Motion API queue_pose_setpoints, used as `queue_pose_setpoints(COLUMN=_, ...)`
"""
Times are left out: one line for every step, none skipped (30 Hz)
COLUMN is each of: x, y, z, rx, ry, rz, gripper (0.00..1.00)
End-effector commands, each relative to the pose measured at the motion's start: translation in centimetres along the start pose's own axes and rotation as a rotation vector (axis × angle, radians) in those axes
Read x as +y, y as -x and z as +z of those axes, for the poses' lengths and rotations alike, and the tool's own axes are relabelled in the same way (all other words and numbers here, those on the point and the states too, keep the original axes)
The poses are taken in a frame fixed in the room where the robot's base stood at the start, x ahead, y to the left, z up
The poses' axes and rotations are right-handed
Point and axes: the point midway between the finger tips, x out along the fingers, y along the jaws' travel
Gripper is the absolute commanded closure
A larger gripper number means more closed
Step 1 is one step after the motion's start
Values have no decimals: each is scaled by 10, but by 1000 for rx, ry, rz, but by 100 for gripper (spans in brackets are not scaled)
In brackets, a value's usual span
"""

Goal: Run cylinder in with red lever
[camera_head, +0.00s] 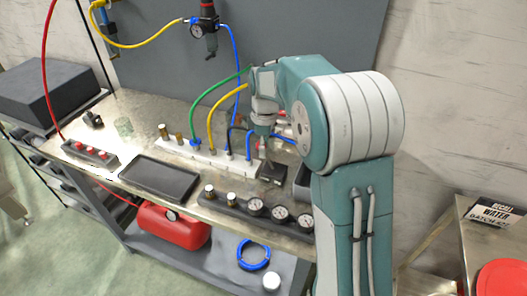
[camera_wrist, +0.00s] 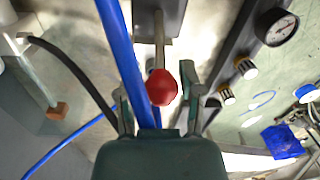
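The red lever shows in the wrist view as a round red knob (camera_wrist: 161,87) on a straight metal rod (camera_wrist: 159,40) that runs from a dark block at the top. My gripper (camera_wrist: 160,108) has its fingers apart, one on each side of the knob, with no clear grip on it. A blue hose (camera_wrist: 124,55) passes close along the left of the knob, near the left finger. In the head view my gripper (camera_head: 263,143) points down over the right end of the hose manifold, above a small dark block (camera_head: 273,172). I cannot make out the cylinder; my arm hides part of the bench.
Hoses rise from the pale manifold (camera_head: 205,154) beside my gripper. A gauge panel (camera_head: 258,210) lies in front, and a black tray (camera_head: 158,178) is further left. A red-button box (camera_head: 90,152) sits at the left. A red tank (camera_head: 175,225) is on the lower shelf.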

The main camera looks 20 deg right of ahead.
Motion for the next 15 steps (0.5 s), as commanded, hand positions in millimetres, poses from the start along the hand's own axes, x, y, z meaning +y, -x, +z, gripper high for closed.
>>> queue_pose_setpoints(x=0, y=-7, z=0, rx=-1, ry=0, rz=-2, gripper=52)
queue_pose_setpoints(x=0, y=-10, z=0, rx=-1, ry=0, rz=-2, gripper=52)
queue_pose_setpoints(x=0, y=-13, z=0, rx=0, ry=0, rz=-1, gripper=52)
queue_pose_setpoints(x=0, y=-15, z=0, rx=0, ry=0, rz=0, gripper=52)
queue_pose_setpoints(x=0, y=-16, z=0, rx=0, ry=0, rz=0, gripper=52)
queue_pose_setpoints(x=0, y=-18, z=0, rx=0, ry=0, rz=0, gripper=52)
queue_pose_setpoints(x=0, y=-18, z=0, rx=1, ry=0, rz=0, gripper=52)
queue_pose_setpoints(x=0, y=-19, z=1, rx=1, ry=0, rz=0, gripper=52)
queue_pose_setpoints(x=0, y=-19, z=1, rx=1, ry=0, rz=0, gripper=52)
queue_pose_setpoints(x=0, y=-19, z=1, rx=1, ry=0, rz=0, gripper=52)
queue_pose_setpoints(x=0, y=-19, z=1, rx=1, ry=0, rz=0, gripper=52)
queue_pose_setpoints(x=0, y=-19, z=0, rx=1, ry=0, rz=0, gripper=52)
queue_pose_setpoints(x=0, y=-19, z=0, rx=1, ry=0, rz=1, gripper=52)
queue_pose_setpoints(x=0, y=-19, z=0, rx=1, ry=0, rz=1, gripper=52)
queue_pose_setpoints(x=0, y=-18, z=0, rx=1, ry=0, rz=1, gripper=70)
